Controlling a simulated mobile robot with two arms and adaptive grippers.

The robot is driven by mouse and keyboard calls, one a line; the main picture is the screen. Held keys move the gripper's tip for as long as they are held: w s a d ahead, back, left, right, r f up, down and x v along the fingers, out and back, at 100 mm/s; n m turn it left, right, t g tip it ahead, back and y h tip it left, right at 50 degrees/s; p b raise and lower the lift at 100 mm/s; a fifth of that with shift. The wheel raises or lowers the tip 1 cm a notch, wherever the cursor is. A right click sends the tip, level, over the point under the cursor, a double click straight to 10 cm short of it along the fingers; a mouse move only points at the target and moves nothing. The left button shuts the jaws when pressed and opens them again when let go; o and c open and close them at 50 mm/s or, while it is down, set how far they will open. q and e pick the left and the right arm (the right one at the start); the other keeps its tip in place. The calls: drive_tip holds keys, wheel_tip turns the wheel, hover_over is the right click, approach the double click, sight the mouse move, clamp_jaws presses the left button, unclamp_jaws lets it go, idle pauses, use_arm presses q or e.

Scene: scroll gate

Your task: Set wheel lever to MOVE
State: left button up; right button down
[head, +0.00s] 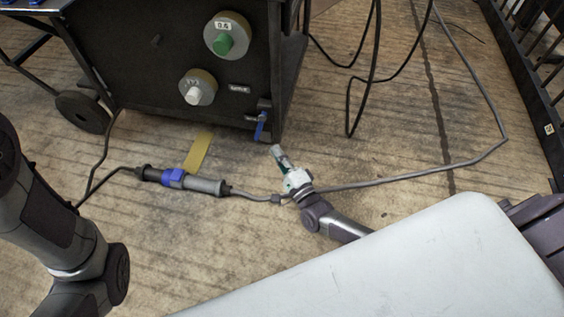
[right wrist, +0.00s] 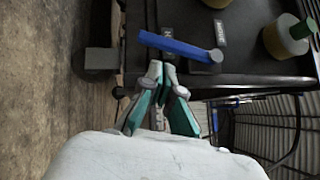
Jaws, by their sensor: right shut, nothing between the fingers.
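The blue wheel lever (head: 260,126) is at the lower right corner of the black cart's front panel (head: 150,80). It hangs down from its pivot, slightly tilted in the head view. In the right wrist view the lever (right wrist: 178,46) shows as a long blue bar just beyond my fingertips. The fingers also show in the right wrist view (right wrist: 162,70). My left arm shows at left; its gripper is out of view.
A green knob (head: 223,44) and a white knob (head: 194,94) are on the panel. A cable with a blue and grey connector (head: 178,179) lies on the floor, running past my right gripper. A cart wheel (head: 83,112) is at left. A black railing (head: 530,70) stands at right.

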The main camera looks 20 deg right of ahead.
sight(260, 127)
drive_tip(key=b+x, duration=0.1)
drive_tip(key=x, duration=0.4)
drive_tip(key=shift+w+b, duration=0.1)
drive_tip(key=shift+b, duration=0.3)
